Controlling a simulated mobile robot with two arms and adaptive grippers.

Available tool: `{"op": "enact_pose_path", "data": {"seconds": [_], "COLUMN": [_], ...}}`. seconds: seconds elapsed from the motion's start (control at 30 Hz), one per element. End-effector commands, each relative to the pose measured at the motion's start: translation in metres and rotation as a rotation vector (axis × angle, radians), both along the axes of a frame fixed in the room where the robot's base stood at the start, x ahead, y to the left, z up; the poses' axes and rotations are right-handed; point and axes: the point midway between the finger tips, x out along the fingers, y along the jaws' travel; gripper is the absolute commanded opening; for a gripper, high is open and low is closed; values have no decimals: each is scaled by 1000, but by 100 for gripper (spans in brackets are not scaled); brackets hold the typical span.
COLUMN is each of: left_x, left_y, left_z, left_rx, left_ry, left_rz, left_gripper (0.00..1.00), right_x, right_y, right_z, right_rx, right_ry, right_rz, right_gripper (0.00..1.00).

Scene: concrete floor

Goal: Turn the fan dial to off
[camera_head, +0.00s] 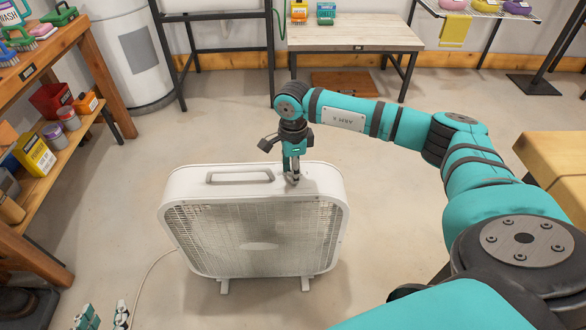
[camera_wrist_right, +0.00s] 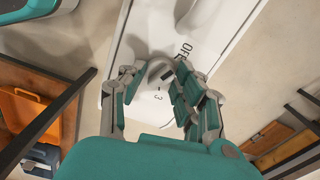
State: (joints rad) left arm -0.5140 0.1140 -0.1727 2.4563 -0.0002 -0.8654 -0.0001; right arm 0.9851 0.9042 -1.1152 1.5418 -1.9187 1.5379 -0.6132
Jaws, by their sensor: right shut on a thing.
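The white box fan (camera_head: 255,235) stands upright on the floor, with a handle on its top. My right gripper (camera_head: 292,178) reaches down to the right part of the fan's top. In the right wrist view the gripper (camera_wrist_right: 160,88) is shut on the grey fan dial (camera_wrist_right: 158,70), with fingers on both sides of it. The printed OFF label (camera_wrist_right: 183,50) shows beside the dial, and a 3 (camera_wrist_right: 158,98) shows near the fingers. I cannot tell which mark the dial points to. My left gripper (camera_head: 104,317) shows at the lower left edge, its fingers apart and empty.
A wooden shelf (camera_head: 62,150) with cleaning goods stands at left. A work table (camera_head: 350,38) is at the back and a wooden bench (camera_head: 560,160) at right. The fan's cord (camera_head: 150,270) runs left on the floor. Open floor surrounds the fan.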

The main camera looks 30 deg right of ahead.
Motion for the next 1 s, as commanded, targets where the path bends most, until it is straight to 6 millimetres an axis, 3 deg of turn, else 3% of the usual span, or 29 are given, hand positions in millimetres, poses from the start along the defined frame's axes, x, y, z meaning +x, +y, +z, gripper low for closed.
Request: {"op": "enact_pose_path", "data": {"seconds": [0.63, 0.67, 0.7, 0.83, 1.0], "left_x": [-1, -1, -1, -1, -1], "left_y": [1, 1, 1, 1, 1], "left_z": [-2, -2, -2, -1, -1], "left_rx": [2, 2, 2, 2, 2], "left_ry": [13, 12, 12, 10, 9], "left_rz": [2, 2, 2, 2, 2], "left_gripper": [40, 40, 40, 40, 40], "right_x": [1, 1, 1, 1, 0], "right_y": [-1, -1, -1, -1, 0], "right_z": [1, 1, 1, 1, 0], "right_rx": [-1, -1, -1, -1, 0], "right_ry": [-4, -4, -3, -2, -1], "right_rz": [57, 57, 57, 57, 57], "right_gripper": [0, 33, 38, 55, 55]}}
